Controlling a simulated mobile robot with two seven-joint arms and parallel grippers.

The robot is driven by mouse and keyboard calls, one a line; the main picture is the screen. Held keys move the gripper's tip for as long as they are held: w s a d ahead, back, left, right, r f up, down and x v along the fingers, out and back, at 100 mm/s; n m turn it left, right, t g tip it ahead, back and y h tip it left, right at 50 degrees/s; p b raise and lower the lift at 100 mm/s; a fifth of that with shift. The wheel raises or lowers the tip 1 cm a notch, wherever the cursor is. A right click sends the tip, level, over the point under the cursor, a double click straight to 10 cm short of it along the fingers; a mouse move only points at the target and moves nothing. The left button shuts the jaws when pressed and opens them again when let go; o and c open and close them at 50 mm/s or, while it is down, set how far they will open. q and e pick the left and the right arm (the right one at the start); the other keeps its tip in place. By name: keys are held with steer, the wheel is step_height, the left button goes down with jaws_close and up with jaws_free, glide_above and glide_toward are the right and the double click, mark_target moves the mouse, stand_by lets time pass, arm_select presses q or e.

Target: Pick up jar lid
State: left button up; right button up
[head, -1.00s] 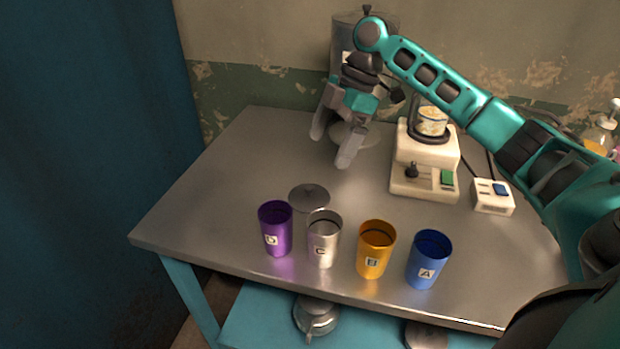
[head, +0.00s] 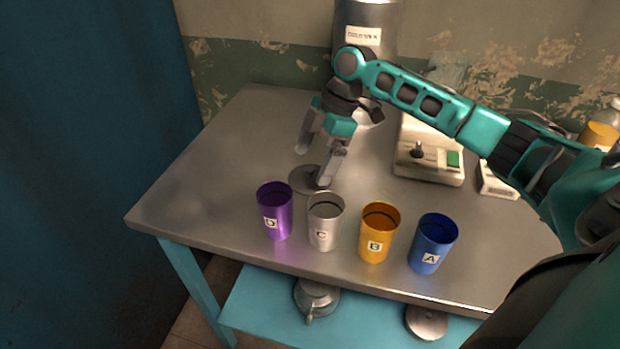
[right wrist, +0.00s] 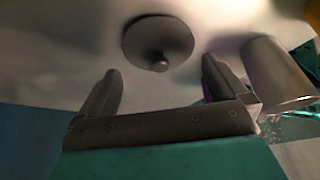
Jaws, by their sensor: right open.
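The jar lid, a flat grey disc (head: 300,182) with a small knob, lies on the metal table behind the purple and silver cups. In the right wrist view the lid (right wrist: 150,36) shows whole, its knob pointing toward the camera, beyond the fingertips and roughly centred between them. My right gripper (head: 314,166) is open and empty, above and close to the lid; one finger hides part of the lid's right side in the head view. The fingers also show in the right wrist view (right wrist: 161,70), apart from the lid. My left gripper is not in view.
Cups stand in a row near the front edge: purple D (head: 275,212), silver C (head: 324,225), orange B (head: 377,235), blue A (head: 433,245). A pale appliance (head: 428,160) and a tall metal container (head: 370,25) stand behind. The table's left is clear. The lower shelf holds another round lid (head: 426,322).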

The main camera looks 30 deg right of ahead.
mark_target(310, 168)
steer(key=shift+x, duration=1.55)
steer(key=shift+c, duration=0.4)
steer(key=c, duration=0.6)
steer(key=shift+o, duration=0.2)
